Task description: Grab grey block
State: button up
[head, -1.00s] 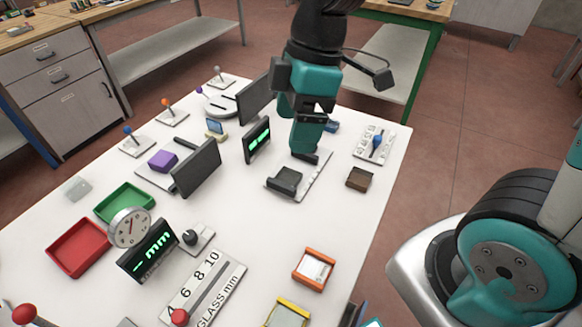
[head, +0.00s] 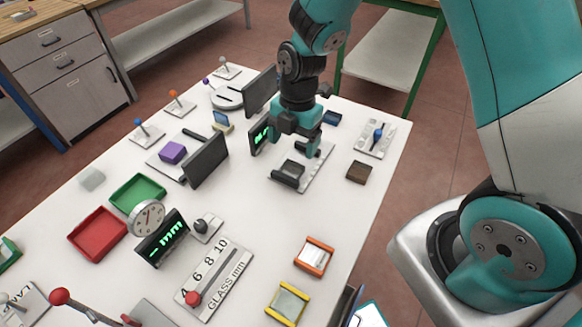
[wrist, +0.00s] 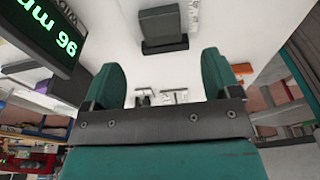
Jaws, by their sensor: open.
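A pale grey block (head: 92,179) lies on the white table at the left, beside the green tray. A dark grey block-like piece (head: 288,174) sits on a light plate near the table's middle; a dark piece also shows ahead of my fingers in the wrist view (wrist: 163,28). My gripper (head: 297,148) is over that plate, close to the dark piece and far from the pale block. Its two teal fingers (wrist: 160,75) are apart with nothing held between them. The pale block cannot be made out in the wrist view.
Dark screens (head: 206,160) stand left of my gripper; a lit display (wrist: 45,35) is close by in the wrist view. A purple block (head: 172,152), green tray (head: 138,193), red tray (head: 97,234) and brown block (head: 359,172) are around.

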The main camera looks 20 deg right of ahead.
aim_at(292, 168)
jog(key=shift+s+a+f+p, duration=0.15)
jog(key=shift+f+p, duration=0.15)
jog(key=shift+f, duration=0.9)
jog(key=shift+s+a+f+p, duration=0.1)
jog(key=shift+f+p, duration=0.2)
jog(key=shift+f, duration=0.9)
jog(key=shift+s+a+f+p, duration=0.15)
jog(key=shift+f+p, duration=0.15)
jog(key=shift+f, duration=0.9)
jog(key=shift+d, duration=0.1)
jog(key=c, duration=1.1)
